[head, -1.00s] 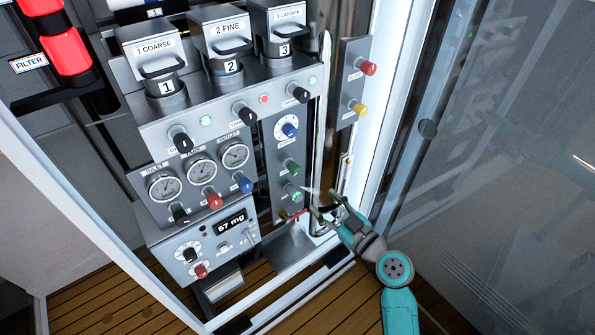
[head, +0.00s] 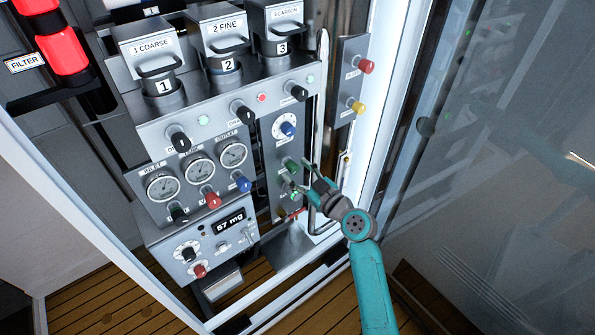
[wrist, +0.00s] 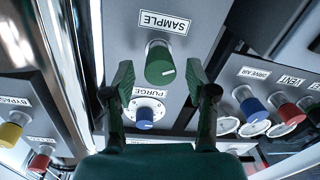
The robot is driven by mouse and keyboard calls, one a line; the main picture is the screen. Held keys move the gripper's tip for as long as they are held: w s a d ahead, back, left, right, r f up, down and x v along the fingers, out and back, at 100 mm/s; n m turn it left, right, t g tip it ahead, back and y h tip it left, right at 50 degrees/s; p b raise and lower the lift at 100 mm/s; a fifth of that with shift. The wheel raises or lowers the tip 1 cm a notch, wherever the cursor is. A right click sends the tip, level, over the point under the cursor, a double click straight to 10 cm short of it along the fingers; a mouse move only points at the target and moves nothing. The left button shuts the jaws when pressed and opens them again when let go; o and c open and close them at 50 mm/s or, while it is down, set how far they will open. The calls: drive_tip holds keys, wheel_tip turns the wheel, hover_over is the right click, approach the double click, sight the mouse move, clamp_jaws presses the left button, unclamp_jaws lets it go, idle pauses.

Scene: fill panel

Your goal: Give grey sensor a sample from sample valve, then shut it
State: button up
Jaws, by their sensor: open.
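The sample valve is a green knob (wrist: 160,64) with a pale pointer line, beside a SAMPLE label on a grey panel. In the head view I take it to be the upper green knob (head: 291,163), below a blue knob. My gripper (wrist: 160,76) is open, with one finger on each side of the green knob. I see no clear grip on it, and cannot tell whether the fingers touch it. In the head view my gripper (head: 303,180) is at the right edge of this panel. I cannot pick out the grey sensor for certain.
The blue PURGE knob (wrist: 145,114) is close to the green one. Red (head: 366,67) and yellow (head: 358,107) knobs stick out on a side panel. A display (head: 229,221) reads 57 mg. A glass pane (head: 500,150) stands at the right.

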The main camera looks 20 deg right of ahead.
drive_tip(key=shift+w, duration=0.15)
drive_tip(key=shift+c, duration=0.3)
clamp_jaws()
